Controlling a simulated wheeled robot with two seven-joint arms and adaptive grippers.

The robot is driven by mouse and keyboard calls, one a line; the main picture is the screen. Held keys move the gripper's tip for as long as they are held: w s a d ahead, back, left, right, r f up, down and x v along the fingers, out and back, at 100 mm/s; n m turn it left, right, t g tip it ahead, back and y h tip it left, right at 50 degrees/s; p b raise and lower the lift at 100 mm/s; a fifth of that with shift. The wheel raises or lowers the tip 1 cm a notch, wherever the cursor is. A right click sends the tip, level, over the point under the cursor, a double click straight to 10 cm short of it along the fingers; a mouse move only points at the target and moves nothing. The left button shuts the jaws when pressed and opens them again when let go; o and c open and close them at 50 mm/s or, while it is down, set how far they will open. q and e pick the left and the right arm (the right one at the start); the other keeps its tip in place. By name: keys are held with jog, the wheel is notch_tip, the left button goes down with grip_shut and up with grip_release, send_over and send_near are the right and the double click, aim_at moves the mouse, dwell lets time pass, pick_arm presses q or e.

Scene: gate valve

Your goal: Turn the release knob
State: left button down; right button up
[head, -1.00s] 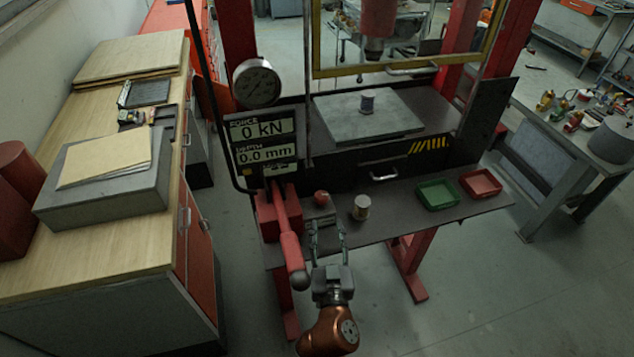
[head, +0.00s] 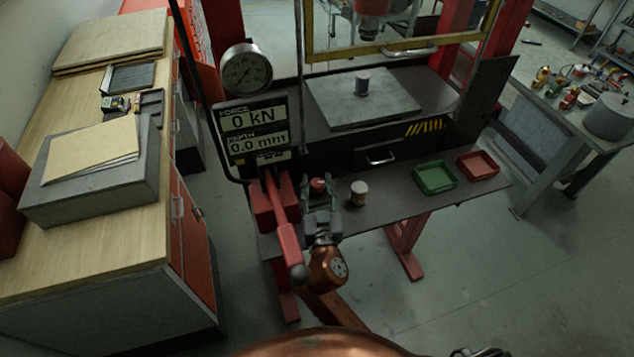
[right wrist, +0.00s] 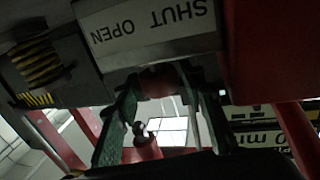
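The release knob (head: 318,185) is a small round red knob at the front left of the press's dark shelf. In the right wrist view the red knob (right wrist: 157,82) shows below a plate (right wrist: 155,25) marked SHUT and OPEN. My right gripper (head: 320,187) is at the knob, with one finger on each side of it. In the right wrist view the fingers of this gripper (right wrist: 160,85) are spread around the knob; whether they touch it is unclear. My left gripper cannot be made out.
A red pump lever (head: 285,235) stands close left of my right gripper. A small pale-topped cylinder (head: 358,194) stands to its right. Green (head: 436,178) and red (head: 478,166) trays lie farther right. The display (head: 254,131) reads 0 kN and 0.0 mm.

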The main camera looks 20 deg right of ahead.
jog(key=shift+w, duration=0.15)
jog(key=shift+c, duration=0.4)
jog(key=c, duration=0.8)
jog(key=n+y+p, duration=0.1)
jog(key=y, duration=0.1)
jog(key=n+y+p, duration=0.1)
jog(key=y+p, duration=0.1)
jog(key=n+y+p, duration=0.1)
jog(key=y+p, duration=0.1)
jog(key=shift+r+n, duration=0.25)
jog(key=shift+n, duration=0.15)
jog(key=shift+f+n+y+p, duration=0.2)
jog(key=shift+n+y+p, duration=0.2)
jog(key=shift+y+p, duration=0.15)
